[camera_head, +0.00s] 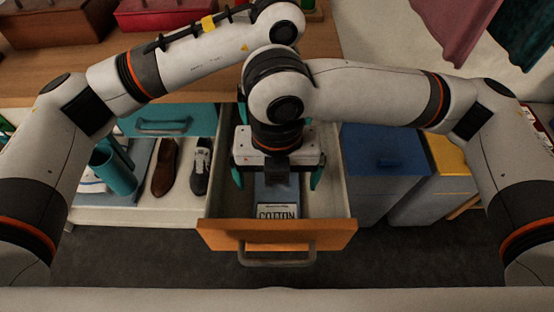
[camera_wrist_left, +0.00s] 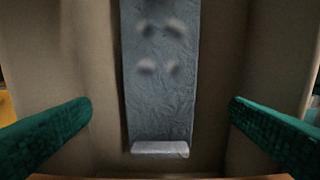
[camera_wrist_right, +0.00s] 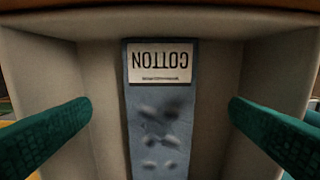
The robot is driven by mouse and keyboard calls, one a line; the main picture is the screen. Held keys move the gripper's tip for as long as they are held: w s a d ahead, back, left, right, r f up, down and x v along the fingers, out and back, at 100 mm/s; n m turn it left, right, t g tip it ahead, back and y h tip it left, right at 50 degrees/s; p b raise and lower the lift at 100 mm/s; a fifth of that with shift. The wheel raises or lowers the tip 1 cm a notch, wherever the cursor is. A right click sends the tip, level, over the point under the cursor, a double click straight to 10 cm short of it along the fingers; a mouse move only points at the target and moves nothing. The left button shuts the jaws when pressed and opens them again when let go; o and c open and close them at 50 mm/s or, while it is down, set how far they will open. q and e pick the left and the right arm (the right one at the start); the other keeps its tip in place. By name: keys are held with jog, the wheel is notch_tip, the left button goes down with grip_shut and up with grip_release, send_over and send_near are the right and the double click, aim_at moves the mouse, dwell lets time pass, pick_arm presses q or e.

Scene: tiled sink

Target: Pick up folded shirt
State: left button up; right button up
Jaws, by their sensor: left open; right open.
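A blue-grey folded shirt (camera_head: 284,186) with a white COTTON label lies in an open drawer (camera_head: 222,205). My right gripper (camera_head: 277,180) points down over the shirt, its green fingers open on either side of it. In the right wrist view the shirt (camera_wrist_right: 155,95) runs lengthwise between the open fingers, label end at the top. In the left wrist view the shirt (camera_wrist_left: 160,90) lies between the open fingers of my left gripper (camera_wrist_left: 160,108), with a pale rolled end at the bottom. In the head view my left gripper is hidden behind my right arm.
The drawer walls stand close on both sides of the shirt; its orange front (camera_head: 230,236) has a metal handle. Shoes (camera_head: 166,166) and a teal cylinder (camera_head: 115,170) are on the left. A blue drawer unit (camera_head: 382,155) stands right. Cloths (camera_head: 455,25) hang at upper right.

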aim_at(277, 197)
pick_arm(q)
notch_tip(277, 197, down, 6)
jog(key=shift+r, duration=0.1)
pick_arm(e)
notch_tip(277, 197, down, 6)
pick_arm(q)
jog(key=c, duration=1.1)
pick_arm(e)
jog(key=c, duration=1.1)
